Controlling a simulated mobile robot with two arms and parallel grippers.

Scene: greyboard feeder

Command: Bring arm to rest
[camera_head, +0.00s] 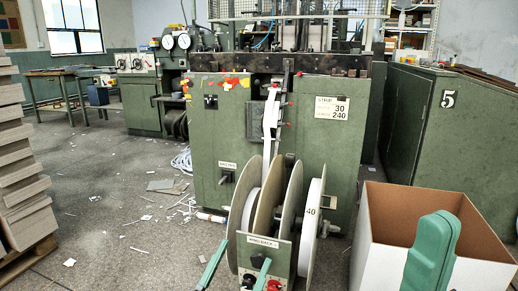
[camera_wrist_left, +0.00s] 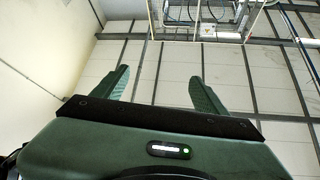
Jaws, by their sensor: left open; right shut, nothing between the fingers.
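My left gripper (camera_head: 237,266) shows at the bottom of the head view as two teal fingers pointing up, apart and with nothing held between them. They appear in front of the feeder's reel stand (camera_head: 265,243). In the left wrist view, the same gripper (camera_wrist_left: 162,82) has its two green fingers wide apart and empty, facing a pale panelled surface. My right gripper (camera_head: 436,240) is a large teal shape at the lower right of the head view, in front of the open carton. It is shut, with nothing seen held; its lower part is cut off by the frame.
An open cardboard carton (camera_head: 385,250) stands at the lower right. White reels (camera_head: 312,225) sit before the green machine (camera_head: 225,130). A green cabinet marked 5 (camera_head: 420,110) is at right. Stacked greyboard (camera_head: 25,200) lines the left edge. Floor between is open, with paper scraps.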

